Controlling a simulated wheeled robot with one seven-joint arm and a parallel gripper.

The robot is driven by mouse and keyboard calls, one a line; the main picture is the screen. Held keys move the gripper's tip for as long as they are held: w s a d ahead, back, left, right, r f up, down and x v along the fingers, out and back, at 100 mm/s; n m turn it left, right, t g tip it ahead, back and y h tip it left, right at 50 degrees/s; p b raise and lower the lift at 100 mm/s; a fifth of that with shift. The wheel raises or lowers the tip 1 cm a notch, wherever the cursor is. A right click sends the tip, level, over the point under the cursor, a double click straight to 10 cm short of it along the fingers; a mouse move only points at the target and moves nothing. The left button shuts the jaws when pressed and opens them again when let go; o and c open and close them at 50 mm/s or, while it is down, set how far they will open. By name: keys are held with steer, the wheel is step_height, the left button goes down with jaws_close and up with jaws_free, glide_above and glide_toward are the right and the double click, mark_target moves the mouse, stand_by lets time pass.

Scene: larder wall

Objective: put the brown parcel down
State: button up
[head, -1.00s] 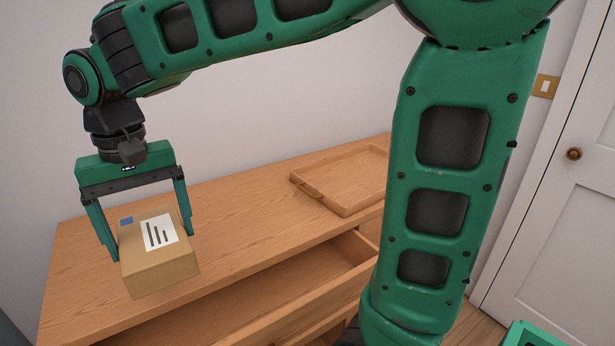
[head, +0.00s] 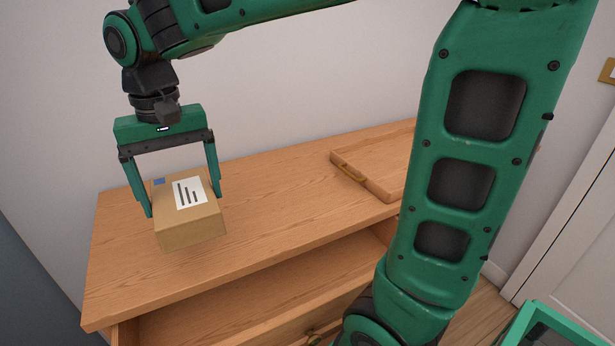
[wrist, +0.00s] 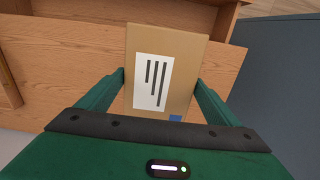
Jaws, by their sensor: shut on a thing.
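The brown parcel (head: 190,232) is a cardboard box with a white label and a small blue mark on top. My gripper (head: 184,205) is shut on it, one finger on each side. The parcel appears over the left part of the wooden dresser top (head: 262,221); I cannot tell whether its underside touches the wood. In the wrist view the parcel (wrist: 182,95) sits between the two green fingers (wrist: 164,92), its label facing the camera. The parcel's underside is hidden.
A wooden tray (head: 375,178) with a brass handle lies on the dresser's right part, partly behind my arm. A drawer (head: 235,311) stands open below the top's front edge. Bare wood lies between parcel and tray. A white door (head: 575,232) is at the right.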

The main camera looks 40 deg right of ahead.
steer(key=shift+w+d+f, duration=0.65)
steer(key=shift+d+f, duration=1.15)
steer(key=shift+f, duration=0.05)
steer(key=shift+w+d+f, duration=0.7)
steer(key=shift+d+f, duration=1.1)
steer(key=shift+d, duration=0.05)
steer(key=shift+w+d+f, duration=0.65)
steer(key=shift+d+f, duration=1.15)
steer(key=shift+f, duration=0.05)
steer(key=o, duration=1.2)
steer(key=shift+f, duration=0.1)
step_height(320, 180, up, 12)
